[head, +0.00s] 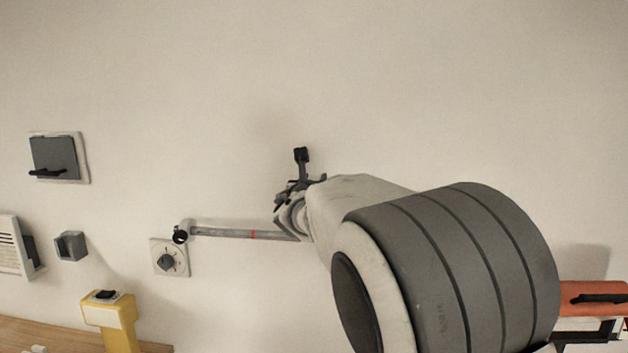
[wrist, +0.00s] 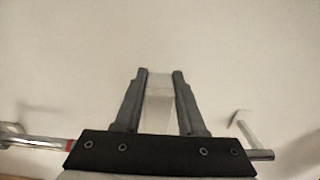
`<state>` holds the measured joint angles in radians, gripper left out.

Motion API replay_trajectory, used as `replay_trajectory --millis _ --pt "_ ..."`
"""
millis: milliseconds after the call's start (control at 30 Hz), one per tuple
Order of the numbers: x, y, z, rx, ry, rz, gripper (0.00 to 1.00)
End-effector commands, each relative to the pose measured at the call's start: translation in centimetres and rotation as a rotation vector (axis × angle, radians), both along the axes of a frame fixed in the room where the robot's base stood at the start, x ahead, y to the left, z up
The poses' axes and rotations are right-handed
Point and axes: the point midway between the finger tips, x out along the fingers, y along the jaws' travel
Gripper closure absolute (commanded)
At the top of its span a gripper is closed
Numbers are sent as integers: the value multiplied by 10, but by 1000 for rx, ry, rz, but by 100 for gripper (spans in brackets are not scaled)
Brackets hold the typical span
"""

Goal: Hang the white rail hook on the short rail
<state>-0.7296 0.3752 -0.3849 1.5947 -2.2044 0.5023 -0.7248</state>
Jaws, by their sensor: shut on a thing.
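My gripper (wrist: 163,75) is shut on the white rail hook (wrist: 158,98), which shows as a pale strip between the two dark fingers in the wrist view. In the head view my gripper (head: 300,160) is near the wall, above the right part of the short rail. The hook cannot be made out there. The short rail (head: 220,233) is a thin grey bar with a red band, and my arm hides its right end. In the wrist view the rail (wrist: 35,141) runs behind the gripper body. Whether the hook touches the rail cannot be told.
A dial plate (head: 168,258) sits below the rail's left end. A grey wall box (head: 70,246), a dark panel (head: 55,157) and a yellow object (head: 115,318) are further left. An orange-handled thing (head: 595,298) is at the right. The wall above is bare.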

Motion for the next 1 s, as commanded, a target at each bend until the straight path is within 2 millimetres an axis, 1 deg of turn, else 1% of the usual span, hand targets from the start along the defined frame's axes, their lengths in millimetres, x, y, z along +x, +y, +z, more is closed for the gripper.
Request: replay_trajectory --millis 167,733,867,1000 --pt "-1 -1 -2 4 1 0 100" --pt "-1 0 -51 2 1 0 100" --pt "-1 0 -57 2 1 0 100" --pt "-1 0 -58 2 1 0 100"
